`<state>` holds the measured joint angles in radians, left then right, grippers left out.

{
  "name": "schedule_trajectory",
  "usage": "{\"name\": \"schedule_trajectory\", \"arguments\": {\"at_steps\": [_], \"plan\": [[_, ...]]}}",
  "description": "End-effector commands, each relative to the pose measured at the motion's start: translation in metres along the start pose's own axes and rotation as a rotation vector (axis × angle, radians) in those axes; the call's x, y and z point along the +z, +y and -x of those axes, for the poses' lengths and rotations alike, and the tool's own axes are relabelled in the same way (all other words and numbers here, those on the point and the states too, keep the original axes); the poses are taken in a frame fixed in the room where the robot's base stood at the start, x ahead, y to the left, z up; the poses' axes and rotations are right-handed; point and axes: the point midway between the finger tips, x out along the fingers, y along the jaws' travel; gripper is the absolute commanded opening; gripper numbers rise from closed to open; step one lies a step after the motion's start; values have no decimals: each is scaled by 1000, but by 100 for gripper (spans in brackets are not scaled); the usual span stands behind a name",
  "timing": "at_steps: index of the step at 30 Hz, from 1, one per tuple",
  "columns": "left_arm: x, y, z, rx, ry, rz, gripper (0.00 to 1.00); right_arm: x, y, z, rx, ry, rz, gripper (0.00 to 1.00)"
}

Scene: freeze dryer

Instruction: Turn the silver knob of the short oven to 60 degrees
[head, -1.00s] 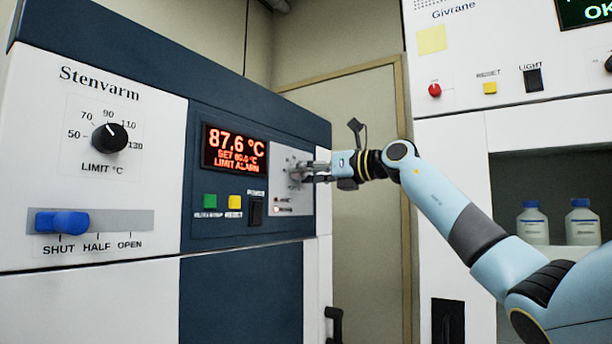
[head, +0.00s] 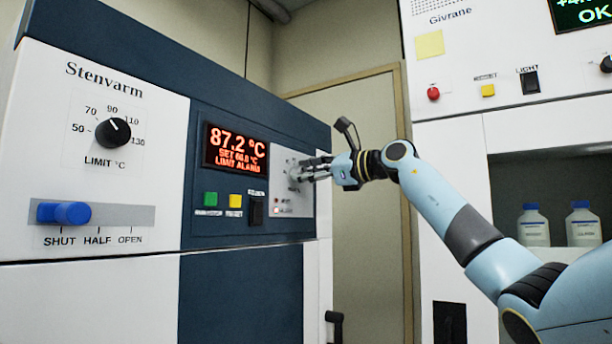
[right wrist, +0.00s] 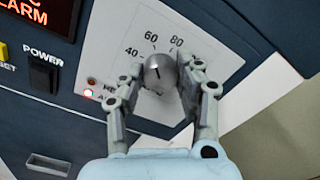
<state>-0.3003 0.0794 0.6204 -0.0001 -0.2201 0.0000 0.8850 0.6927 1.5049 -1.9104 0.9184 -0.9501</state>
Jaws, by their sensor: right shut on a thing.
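The silver knob (right wrist: 160,76) sits on a pale dial panel in the right wrist view, with 40, 60 and 80 printed around it. Its dark pointer line points roughly toward the 60. My right gripper (right wrist: 162,70) is shut on the knob, one finger on each side. In the head view my right gripper (head: 306,170) reaches the panel from the right and partly hides the knob. The oven's red display (head: 235,147) reads 87.2 °C with LIMIT ALARM; its small set line looks like about 60. My left gripper is out of view.
Left on the oven are the black limit knob (head: 113,132) and a blue slider (head: 65,212) at SHUT. A green button (head: 210,199), yellow button (head: 235,201) and black power switch (head: 256,211) sit below the display. A white Givrane cabinet (head: 450,145) stands at right.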

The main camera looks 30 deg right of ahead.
Motion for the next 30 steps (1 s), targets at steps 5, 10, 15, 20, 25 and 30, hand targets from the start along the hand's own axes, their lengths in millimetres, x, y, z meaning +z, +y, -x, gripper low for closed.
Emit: {"name": "schedule_trajectory", "arguments": {"at_steps": [5, 10, 15, 20, 25, 30], "plan": [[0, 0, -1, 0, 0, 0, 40, -2, 1, 0, 3, 4, 19, 2], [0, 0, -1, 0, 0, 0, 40, -2, 1, 0, 3, 4, 22, 2], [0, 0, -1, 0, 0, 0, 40, -2, 1, 0, 3, 4, 21, 2], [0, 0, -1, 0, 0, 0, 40, -2, 1, 0, 3, 3, 21, 51], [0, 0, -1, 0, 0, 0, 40, -1, 1, 0, 2, 2, 21, 57], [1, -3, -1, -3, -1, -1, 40, -1, 0, 1, 1, 2, 22, 57]]}}
